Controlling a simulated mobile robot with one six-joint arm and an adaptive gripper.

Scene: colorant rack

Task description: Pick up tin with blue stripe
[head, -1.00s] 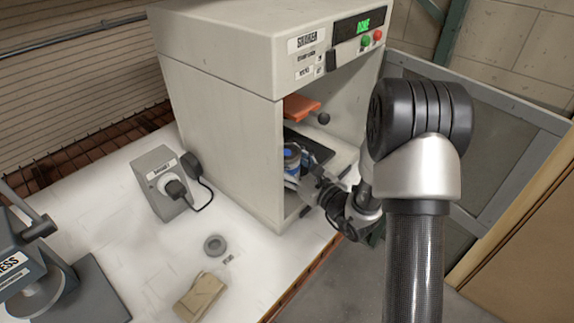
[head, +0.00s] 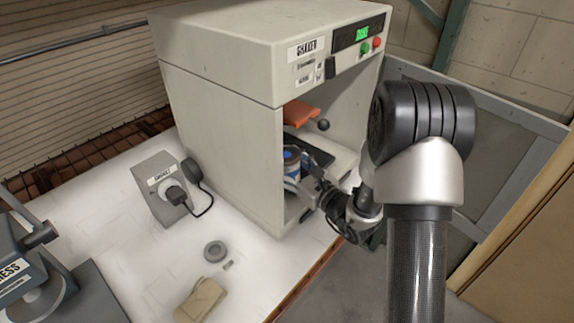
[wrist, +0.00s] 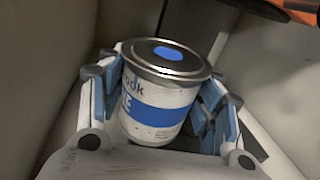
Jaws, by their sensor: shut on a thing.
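The tin with the blue stripe (wrist: 150,112) is white with a blue band and a blue dot on its metal lid. In the wrist view it stands between the two fingers of my gripper (wrist: 160,112), which is shut on it from both sides. In the head view the tin (head: 291,163) is inside the open shaker cabinet, near its left wall, partly hidden by the cabinet edge and my gripper (head: 303,180). My arm reaches in from the right. Whether the tin's base touches the cabinet floor is hidden.
The grey shaker cabinet (head: 225,120) has a lit green display. An orange plate (head: 301,114) with a dark knob hangs above the tin.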

